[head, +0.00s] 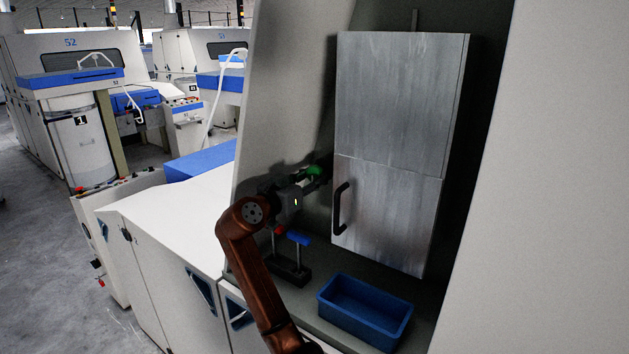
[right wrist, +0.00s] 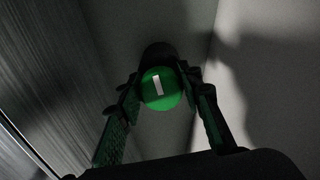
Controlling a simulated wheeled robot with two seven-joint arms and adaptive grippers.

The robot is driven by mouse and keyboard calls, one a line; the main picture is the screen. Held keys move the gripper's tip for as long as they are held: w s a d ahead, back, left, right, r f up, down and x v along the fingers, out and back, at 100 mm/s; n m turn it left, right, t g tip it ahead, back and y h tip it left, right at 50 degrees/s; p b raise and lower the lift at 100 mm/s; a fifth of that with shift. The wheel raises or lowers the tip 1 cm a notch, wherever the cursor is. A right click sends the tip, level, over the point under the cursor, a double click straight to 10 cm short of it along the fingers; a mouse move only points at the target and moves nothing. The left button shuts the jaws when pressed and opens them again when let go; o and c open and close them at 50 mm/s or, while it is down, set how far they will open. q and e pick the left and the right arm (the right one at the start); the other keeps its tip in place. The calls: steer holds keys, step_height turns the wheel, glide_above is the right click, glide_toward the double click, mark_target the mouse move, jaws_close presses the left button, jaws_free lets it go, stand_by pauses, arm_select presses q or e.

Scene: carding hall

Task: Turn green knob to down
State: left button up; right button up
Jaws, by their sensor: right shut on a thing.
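The green knob (head: 315,171) sits at the back of the recess, left of the metal cabinet, partly hidden by my gripper. In the right wrist view the knob (right wrist: 158,96) is a round green face with a short white mark, almost upright in that picture and tilted slightly left at its top. My right gripper (head: 309,177) reaches the knob, its arm coming up from below. In the wrist view its two fingers (right wrist: 160,84) stand on either side of the knob, shut on it. My left gripper is not in view.
A grey metal cabinet (head: 389,188) with a black handle (head: 340,208) stands just right of the knob. The recess's pale side wall (head: 285,100) is at left.

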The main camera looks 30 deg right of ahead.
steer(key=shift+f+m, duration=0.1)
steer(key=shift+m, duration=0.2)
stand_by(0.4)
steer(key=o, duration=1.2)
steer(key=shift+c, duration=0.2)
steer(key=v, duration=1.2)
steer(key=shift+w, duration=0.15)
